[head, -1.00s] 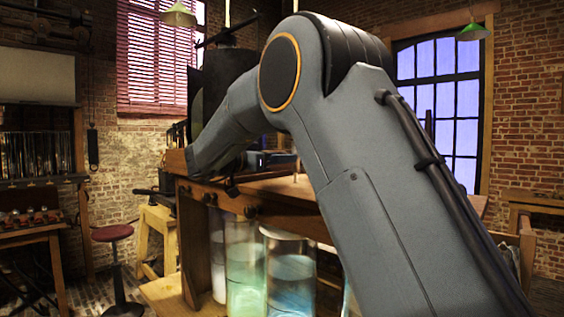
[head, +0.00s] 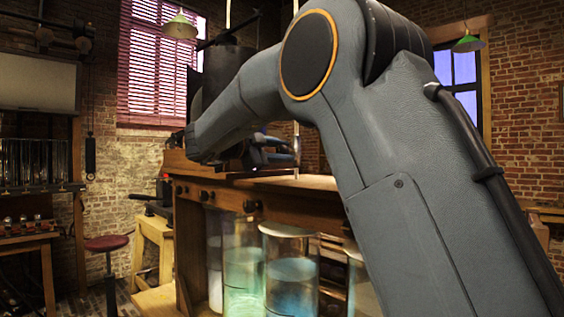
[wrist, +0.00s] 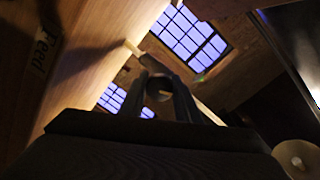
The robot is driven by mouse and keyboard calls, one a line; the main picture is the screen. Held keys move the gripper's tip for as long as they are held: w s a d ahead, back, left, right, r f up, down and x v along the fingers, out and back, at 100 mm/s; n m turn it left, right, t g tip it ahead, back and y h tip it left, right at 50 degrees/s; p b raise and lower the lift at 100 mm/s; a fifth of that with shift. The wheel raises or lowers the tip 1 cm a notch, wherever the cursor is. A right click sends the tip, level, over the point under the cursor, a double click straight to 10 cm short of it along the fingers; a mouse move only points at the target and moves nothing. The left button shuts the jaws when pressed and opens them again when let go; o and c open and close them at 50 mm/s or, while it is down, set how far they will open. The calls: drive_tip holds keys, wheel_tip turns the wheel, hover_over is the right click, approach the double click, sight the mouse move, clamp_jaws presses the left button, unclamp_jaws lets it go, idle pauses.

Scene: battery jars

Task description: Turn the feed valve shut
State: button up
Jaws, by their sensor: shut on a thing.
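In the wrist view, my gripper (wrist: 158,88) shows as two dark fingers closed around a small dark piece between them. A short bar with a pale end (wrist: 133,47) sticks out just beyond the fingertips, close to a wooden panel. It appears to be the feed valve's handle, but the dim light hides its details and how far it is turned. The word "Feed" (wrist: 42,46) is lettered on that panel at the left.
Several glass jars (head: 291,272) with greenish and bluish liquid stand under the bench top, close to my arm. Dark knobs (head: 250,206) line the bench front. A red-topped stool (head: 107,242) stands at the left. A lamp (wrist: 297,157) shows at the wrist view's lower right.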

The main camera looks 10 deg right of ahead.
drive_tip(key=shift+f+m+b, duration=0.1)
drive_tip(key=shift+m+b, duration=1.95)
drive_tip(key=shift+m, duration=0.05)
drive_tip(key=o, duration=1)
drive_tip(key=shift+o, duration=0.2)
drive_tip(key=shift+s+a, duration=0.1)
drive_tip(key=b+v, duration=0.1)
drive_tip(key=v, duration=0.6)
drive_tip(key=shift+s+a+b, duration=0.2)
drive_tip(key=shift+s+b, duration=0.05)
drive_tip(key=shift+b, duration=0.05)
drive_tip(key=shift+r, duration=0.2)
